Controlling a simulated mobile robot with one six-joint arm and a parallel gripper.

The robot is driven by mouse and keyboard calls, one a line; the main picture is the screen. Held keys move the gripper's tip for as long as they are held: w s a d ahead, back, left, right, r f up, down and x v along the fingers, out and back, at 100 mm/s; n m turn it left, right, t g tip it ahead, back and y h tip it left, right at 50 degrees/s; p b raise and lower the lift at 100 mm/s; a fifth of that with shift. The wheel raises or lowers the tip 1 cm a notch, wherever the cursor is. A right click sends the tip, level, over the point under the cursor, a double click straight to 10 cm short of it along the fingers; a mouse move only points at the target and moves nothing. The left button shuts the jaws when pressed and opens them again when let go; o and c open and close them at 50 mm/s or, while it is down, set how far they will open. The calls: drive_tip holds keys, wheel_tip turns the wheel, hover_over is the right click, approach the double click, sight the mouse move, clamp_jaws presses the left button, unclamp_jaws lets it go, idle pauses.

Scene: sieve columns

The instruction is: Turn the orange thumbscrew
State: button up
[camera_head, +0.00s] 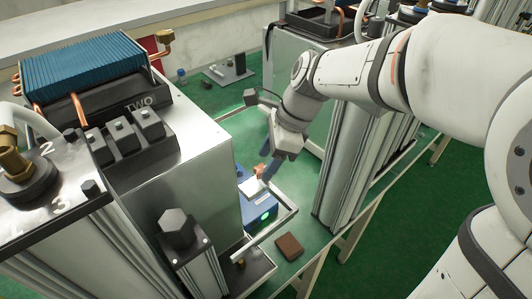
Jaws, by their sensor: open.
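A small orange piece (260,171), which looks like the thumbscrew, shows just above the blue box between the two machine columns. It is tiny here, and its shape is hard to make out. My gripper (269,172) reaches down from the upper right, with its fingers close beside the orange piece. The jaws are open. I cannot tell whether a finger touches the orange piece, and my gripper may hide part of it.
The blue box (262,213) has a green light and a pale top. The metal machine marked TWO (185,190) stands close on the left. Another column (345,165) stands on the right. A metal rail (270,228) and a brown block (289,246) lie in front.

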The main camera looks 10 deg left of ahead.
drive_tip(key=shift+x, duration=0.85)
drive_tip(key=shift+c, duration=0.4)
drive_tip(key=c, duration=0.9)
